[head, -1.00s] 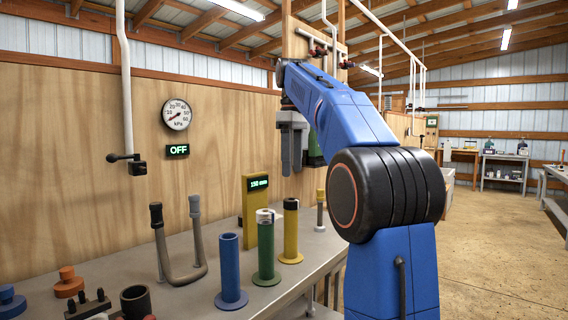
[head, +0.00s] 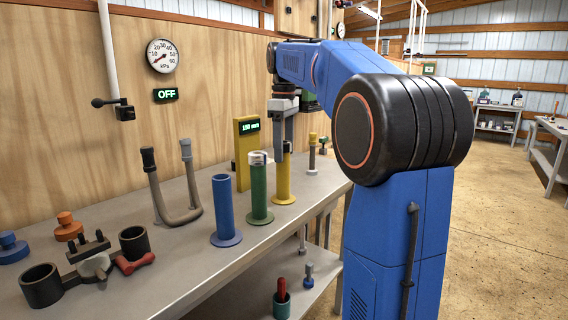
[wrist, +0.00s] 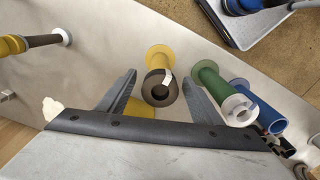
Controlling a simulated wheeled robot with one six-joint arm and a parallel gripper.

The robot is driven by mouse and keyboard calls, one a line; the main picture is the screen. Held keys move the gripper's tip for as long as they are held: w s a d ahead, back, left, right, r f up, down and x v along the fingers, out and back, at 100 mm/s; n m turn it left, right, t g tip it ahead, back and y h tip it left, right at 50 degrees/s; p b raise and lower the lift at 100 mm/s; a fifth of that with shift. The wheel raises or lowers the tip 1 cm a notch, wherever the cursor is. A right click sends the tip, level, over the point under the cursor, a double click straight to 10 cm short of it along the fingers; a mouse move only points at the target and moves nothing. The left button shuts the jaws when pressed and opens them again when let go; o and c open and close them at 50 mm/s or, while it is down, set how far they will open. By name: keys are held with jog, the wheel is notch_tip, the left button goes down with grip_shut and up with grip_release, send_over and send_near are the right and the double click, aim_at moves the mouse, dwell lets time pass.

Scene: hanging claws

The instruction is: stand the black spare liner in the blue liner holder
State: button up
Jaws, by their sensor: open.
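The black spare liner (wrist: 154,92) stands in the yellow holder (head: 283,184). Its round open top, with a small white mark, faces the wrist camera. In the head view my gripper hides the liner's top. My gripper (wrist: 158,76) is open and points down over the yellow holder, with one finger on each side of the liner in the wrist view. I cannot tell whether the fingers touch it. The blue liner holder (head: 223,208) is an upright tube on a round base, left of the green holder (head: 259,190). Its open top looks empty in the wrist view (wrist: 272,125).
The green holder, with a pale-topped liner (head: 257,158) in it, stands between the blue and yellow ones. A yellow display post (head: 243,155) is behind them.

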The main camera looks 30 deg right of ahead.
jog(key=shift+f, duration=2.35)
jog(key=shift+c, duration=0.4)
grip_shut()
notch_tip(320, 180, up, 18)
